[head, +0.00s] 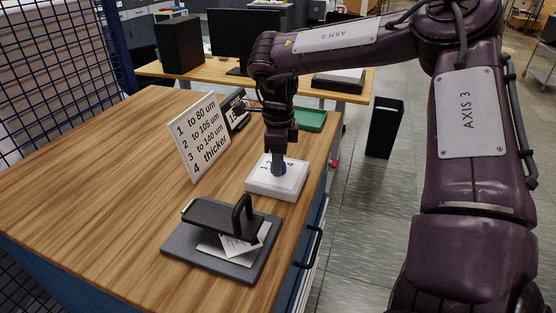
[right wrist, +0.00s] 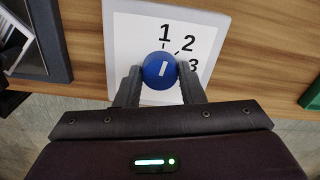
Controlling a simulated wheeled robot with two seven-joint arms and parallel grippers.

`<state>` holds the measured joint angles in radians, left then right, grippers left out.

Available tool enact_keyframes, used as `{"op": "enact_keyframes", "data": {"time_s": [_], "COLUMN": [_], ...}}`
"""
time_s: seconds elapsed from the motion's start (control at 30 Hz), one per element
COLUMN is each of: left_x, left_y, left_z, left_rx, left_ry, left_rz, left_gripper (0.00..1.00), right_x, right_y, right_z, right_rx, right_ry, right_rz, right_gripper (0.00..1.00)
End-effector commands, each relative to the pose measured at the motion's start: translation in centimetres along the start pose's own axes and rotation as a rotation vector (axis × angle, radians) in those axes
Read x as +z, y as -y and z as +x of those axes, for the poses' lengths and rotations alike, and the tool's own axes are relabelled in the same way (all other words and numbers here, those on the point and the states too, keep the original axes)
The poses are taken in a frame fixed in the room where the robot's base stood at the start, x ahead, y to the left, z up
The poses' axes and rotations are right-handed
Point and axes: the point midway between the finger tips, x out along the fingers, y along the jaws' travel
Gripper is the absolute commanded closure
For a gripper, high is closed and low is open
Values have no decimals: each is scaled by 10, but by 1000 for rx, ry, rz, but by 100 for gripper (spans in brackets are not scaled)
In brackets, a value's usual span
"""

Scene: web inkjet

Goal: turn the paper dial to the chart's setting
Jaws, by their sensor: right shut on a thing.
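The dial is a blue round knob (right wrist: 159,70) on a white square plate (head: 260,184) with numbers; 1, 2 and part of 3 show in the right wrist view. Its white line stands nearly upright, roughly towards the 1. My right gripper (head: 279,165) points down over the plate, its two fingers (right wrist: 159,82) shut on the knob's sides. The white chart (head: 201,138) stands upright on the desk and reads 1 to 80 um, 2 to 105 um, 3 to 140 um, 4 thicker. A dark small display (head: 235,110) beside it is partly hidden; its figures seem to start with 15.
A grey-based device (head: 176,248) with a black handled plate and paper sits in front of the dial. A green tray (head: 312,121) lies behind my right gripper. The left of the wooden desk (head: 90,180) is clear. A black bin (head: 384,127) stands on the floor.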

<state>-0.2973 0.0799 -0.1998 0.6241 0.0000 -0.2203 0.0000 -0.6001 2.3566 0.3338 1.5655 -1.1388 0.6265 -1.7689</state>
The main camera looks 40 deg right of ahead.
Motion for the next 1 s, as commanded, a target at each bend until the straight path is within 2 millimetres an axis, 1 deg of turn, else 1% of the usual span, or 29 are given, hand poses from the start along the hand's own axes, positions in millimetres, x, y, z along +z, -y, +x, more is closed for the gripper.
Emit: {"op": "enact_keyframes", "data": {"time_s": [1.0], "left_x": [7], "left_y": [-1], "left_z": [26], "left_rx": [1], "left_ry": [7], "left_rz": [0], "left_gripper": [100], "right_x": [0], "right_y": [0], "right_z": [1], "right_rx": [-2], "right_ry": [0], "right_rz": [951], "right_gripper": [87]}}
